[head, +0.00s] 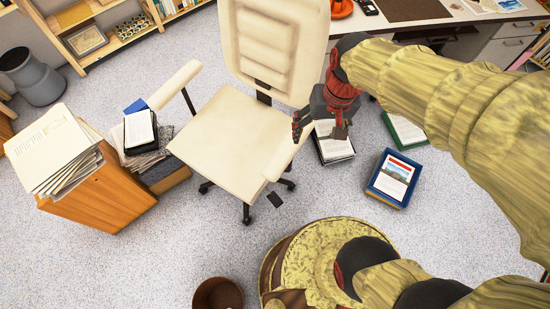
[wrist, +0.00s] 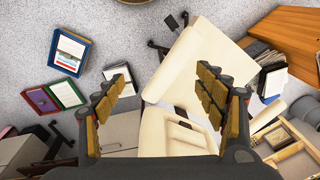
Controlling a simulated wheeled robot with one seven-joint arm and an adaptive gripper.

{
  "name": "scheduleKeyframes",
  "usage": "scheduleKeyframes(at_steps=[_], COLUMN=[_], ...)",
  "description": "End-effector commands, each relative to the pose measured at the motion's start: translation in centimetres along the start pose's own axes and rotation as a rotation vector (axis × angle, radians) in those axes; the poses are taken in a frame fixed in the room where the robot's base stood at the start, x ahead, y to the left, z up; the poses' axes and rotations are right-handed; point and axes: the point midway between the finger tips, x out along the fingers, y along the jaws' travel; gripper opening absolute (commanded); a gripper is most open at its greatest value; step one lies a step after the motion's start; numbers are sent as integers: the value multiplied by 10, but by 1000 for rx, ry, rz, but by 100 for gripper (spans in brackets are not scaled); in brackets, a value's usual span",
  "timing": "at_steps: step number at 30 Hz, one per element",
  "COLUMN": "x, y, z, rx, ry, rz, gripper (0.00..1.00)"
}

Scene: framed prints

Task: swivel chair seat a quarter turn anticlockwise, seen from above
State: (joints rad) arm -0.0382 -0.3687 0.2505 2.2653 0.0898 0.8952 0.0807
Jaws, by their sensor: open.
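The cream swivel chair shows in the head view with its seat (head: 230,143) left of centre and its tall backrest (head: 280,45) at the far side. One armrest (head: 174,86) is on the left; the other (head: 284,156) runs along the right edge of the seat. My gripper (head: 318,128) is open beside the right armrest, near its far end. In the wrist view, my open fingers (wrist: 161,85) frame that armrest (wrist: 172,66), with the seat (wrist: 215,62) behind it and the backrest (wrist: 172,135) below. I cannot tell whether a finger touches the chair.
A desk (head: 430,22) stands behind the chair. A wooden cabinet with papers (head: 105,195) and a box with stacked papers (head: 165,177) stand left. A brown bin (head: 218,294) is in front. Bare floor lies front left.

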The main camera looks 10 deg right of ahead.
Motion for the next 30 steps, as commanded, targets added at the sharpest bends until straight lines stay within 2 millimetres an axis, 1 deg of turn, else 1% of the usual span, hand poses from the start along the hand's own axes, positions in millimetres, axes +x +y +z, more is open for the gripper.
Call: scheduleKeyframes(at_steps=[1,5,7,12,15,18,22,26,30], x=[15,59,85,150,180,200,212,224,245], y=[-4,-17,-24,-41,-50,-58,-64,-66,-68], z=[-5,-19,-25,-34,-39,-45,-50,-45,-36], rx=[22,111,171,340,445,543,616,624,621], ry=[-52,-173,-235,-363,-411,-434,-444,-447,-446], rz=[-3,-15,-19,-17,-13,-12,-12,-11,-11], gripper=[71,71,71,71,71,71,71,71,71])
